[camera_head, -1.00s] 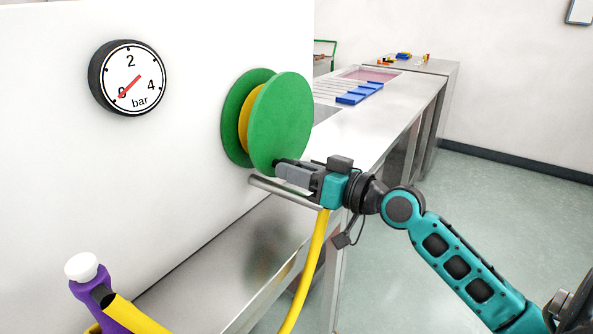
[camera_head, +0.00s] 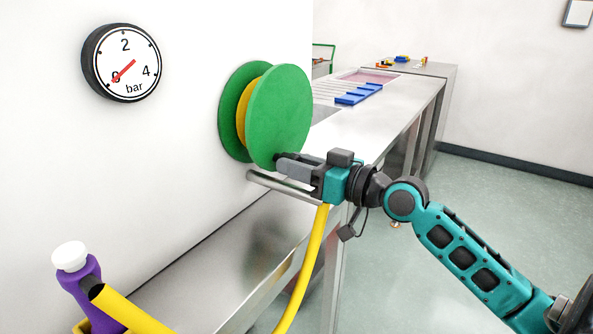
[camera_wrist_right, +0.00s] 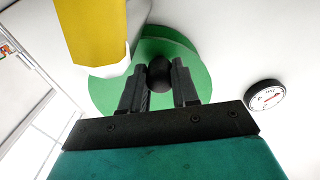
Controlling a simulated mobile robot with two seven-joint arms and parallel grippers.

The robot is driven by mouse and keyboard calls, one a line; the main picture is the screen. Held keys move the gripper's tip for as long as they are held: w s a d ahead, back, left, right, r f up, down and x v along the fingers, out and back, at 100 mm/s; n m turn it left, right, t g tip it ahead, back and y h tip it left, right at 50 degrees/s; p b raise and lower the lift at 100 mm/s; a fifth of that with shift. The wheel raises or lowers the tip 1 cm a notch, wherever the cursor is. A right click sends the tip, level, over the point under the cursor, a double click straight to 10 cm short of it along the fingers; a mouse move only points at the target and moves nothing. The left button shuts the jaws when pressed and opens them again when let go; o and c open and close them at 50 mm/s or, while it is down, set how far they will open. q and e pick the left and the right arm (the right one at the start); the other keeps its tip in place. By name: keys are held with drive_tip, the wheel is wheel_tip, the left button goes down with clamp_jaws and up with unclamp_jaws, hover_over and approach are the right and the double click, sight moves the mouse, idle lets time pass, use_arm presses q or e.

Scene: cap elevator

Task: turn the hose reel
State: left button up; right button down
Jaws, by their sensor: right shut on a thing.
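The hose reel (camera_head: 284,112) has two green discs with yellow hose wound between them and stands out from the white wall. It also shows in the right wrist view (camera_wrist_right: 198,62). My right gripper (camera_head: 282,162) is at the lower edge of the front disc. In the right wrist view its two fingers (camera_wrist_right: 160,84) are shut on a dark round knob (camera_wrist_right: 160,74), the reel's handle. The knob is mostly hidden by the fingers in the head view. A yellow hose (camera_head: 308,262) hangs below my right gripper. My left gripper is not in view.
A round gauge (camera_head: 122,63) is on the wall at left, its red needle near 0. A purple fitting with a white cap (camera_head: 70,256) is at lower left. A metal bench (camera_head: 385,115) with blue pieces (camera_head: 358,94) runs behind the reel. Floor at right is clear.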

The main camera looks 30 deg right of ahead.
drive_tip(key=c, duration=1.1)
unclamp_jaws()
drive_tip(key=shift+f, duration=0.1)
drive_tip(key=shift+o, duration=1.3)
drive_tip(key=shift+s+d, duration=0.25)
drive_tip(key=shift+s, duration=0.2)
use_arm(q)
drive_tip(key=b, duration=0.2)
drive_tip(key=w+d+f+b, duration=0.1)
drive_tip(key=b, duration=0.1)
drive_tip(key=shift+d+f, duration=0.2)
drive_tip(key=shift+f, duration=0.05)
use_arm(e)
drive_tip(key=v, duration=1.2)
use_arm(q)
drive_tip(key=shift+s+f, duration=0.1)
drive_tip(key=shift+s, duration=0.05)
use_arm(e)
drive_tip(key=shift+a, duration=0.1)
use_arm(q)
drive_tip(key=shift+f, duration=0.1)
use_arm(e)
drive_tip(key=shift+w, duration=0.1)
